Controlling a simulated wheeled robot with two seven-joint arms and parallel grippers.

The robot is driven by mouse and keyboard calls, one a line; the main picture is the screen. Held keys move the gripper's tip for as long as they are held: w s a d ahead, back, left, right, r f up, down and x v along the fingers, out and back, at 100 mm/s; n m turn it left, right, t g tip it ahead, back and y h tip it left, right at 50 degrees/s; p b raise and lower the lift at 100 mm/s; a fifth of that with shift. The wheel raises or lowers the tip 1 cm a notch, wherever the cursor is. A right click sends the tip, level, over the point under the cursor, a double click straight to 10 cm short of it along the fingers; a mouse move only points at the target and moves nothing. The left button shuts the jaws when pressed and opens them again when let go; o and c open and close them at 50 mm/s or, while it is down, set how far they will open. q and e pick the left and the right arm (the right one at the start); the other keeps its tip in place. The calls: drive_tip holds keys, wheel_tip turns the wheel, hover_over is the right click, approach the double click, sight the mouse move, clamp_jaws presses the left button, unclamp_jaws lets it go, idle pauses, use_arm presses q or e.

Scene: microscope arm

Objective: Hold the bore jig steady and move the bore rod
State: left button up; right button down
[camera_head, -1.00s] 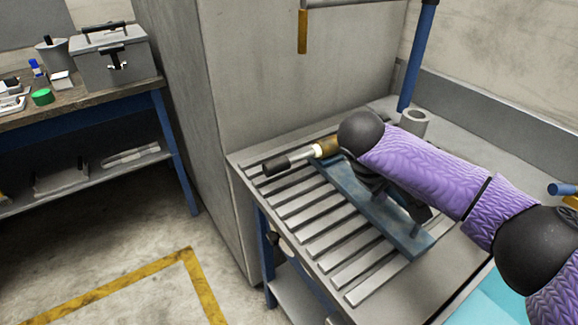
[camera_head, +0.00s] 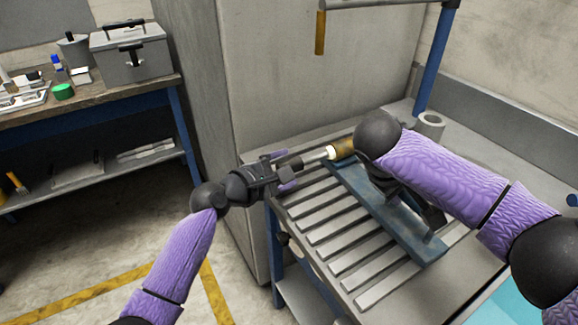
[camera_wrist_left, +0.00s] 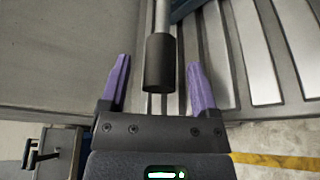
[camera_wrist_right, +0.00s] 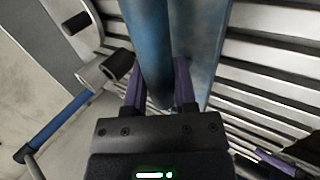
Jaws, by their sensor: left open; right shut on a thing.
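The bore jig (camera_head: 396,228) is a blue metal frame on the slatted table, with a brass-coloured sleeve (camera_head: 341,149) at its far end. The bore rod (camera_head: 315,156) sticks out of the sleeve to the left; its black handle (camera_wrist_left: 160,63) lies between my left fingers in the left wrist view. My left gripper (camera_wrist_left: 158,80) is open around the handle, with gaps on both sides. My right gripper (camera_wrist_right: 159,85) is shut on a blue upright part of the jig (camera_wrist_right: 147,40). In the head view my right arm hides much of the jig.
The slatted table (camera_head: 335,250) has bare slats in front of the jig. A grey hollow cylinder (camera_head: 430,124) stands behind it on the right. A blue post (camera_head: 436,65) rises at the back. A workbench with a grey toolbox (camera_head: 130,52) stands at the left.

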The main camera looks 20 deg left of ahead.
use_arm(q)
drive_tip(key=shift+x, duration=0.9)
drive_tip(key=shift+c, duration=0.2)
clamp_jaws()
idle(0.5)
